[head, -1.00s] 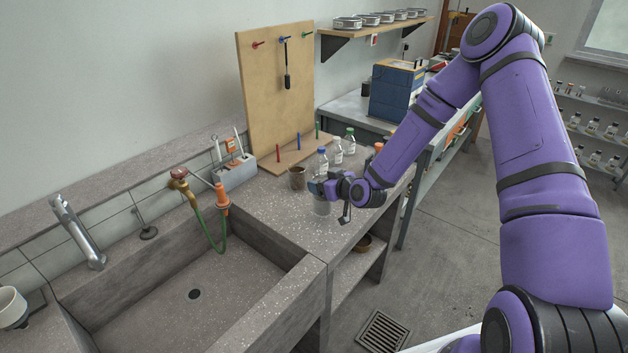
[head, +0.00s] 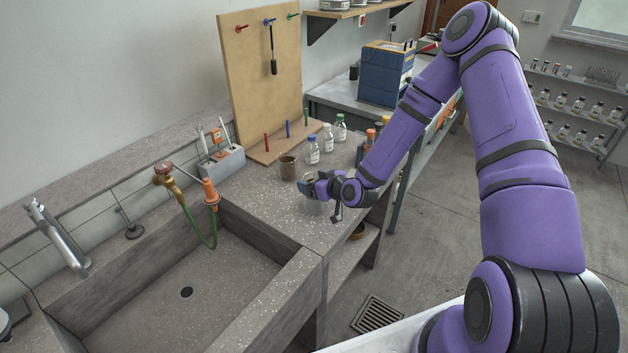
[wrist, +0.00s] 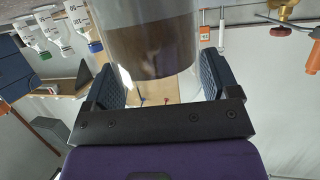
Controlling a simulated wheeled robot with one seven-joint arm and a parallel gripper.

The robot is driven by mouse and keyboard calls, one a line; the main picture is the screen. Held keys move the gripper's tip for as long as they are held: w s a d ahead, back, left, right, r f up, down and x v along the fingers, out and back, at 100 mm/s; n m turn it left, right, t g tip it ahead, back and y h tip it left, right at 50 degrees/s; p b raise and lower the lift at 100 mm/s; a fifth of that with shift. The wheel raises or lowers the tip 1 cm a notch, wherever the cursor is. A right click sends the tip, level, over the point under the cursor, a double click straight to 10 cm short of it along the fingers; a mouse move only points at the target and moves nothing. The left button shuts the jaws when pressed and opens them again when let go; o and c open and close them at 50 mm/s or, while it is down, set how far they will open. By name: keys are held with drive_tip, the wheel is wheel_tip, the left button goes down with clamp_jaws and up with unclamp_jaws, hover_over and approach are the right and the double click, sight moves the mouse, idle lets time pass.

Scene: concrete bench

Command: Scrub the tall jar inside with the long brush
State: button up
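A clear glass jar (head: 314,208), seemingly the tall jar, is at my gripper (head: 308,187) over the near part of the bench, largely hidden by the gripper in the head view. In the wrist view the jar (wrist: 152,45) fills the space between the two dark fingers, which lie against its sides. Brown shows in or through its glass; I cannot tell which. I cannot tell whether its base touches the bench. A long, thin, black-ended tool, seemingly the long brush (head: 272,58), hangs from the blue hook on the wooden board (head: 245,95).
The sink (head: 220,265), with a hose tap (head: 180,195) and grey holder (head: 222,162), lies to the left. The bench front is clear.

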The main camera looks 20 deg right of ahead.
drive_tip(key=shift+o, duration=1.1)
drive_tip(key=shift+r, duration=0.2)
drive_tip(key=v, duration=1.2)
drive_tip(key=s+d+r+g+h, duration=0.2)
drive_tip(key=r+h, duration=0.1)
drive_tip(key=r, duration=0.7)
drive_tip(key=s+d+r+g+h, duration=0.2)
drive_tip(key=s+r+g+h, duration=0.1)
drive_tip(key=r, duration=0.7)
drive_tip(key=s+a+r+m+g, duration=0.1)
drive_tip(key=s+r+m, duration=0.1)
drive_tip(key=s+r, duration=0.5)
drive_tip(key=s+a+r+m+g, duration=0.1)
drive_tip(key=s+r+m, duration=0.1)
drive_tip(key=s+r, duration=0.6)
drive_tip(key=s, duration=0.7)
drive_tip(key=shift+s+r+m, duration=0.2)
drive_tip(key=shift+r+m, duration=0.15)
drive_tip(key=shift+m, duration=0.05)
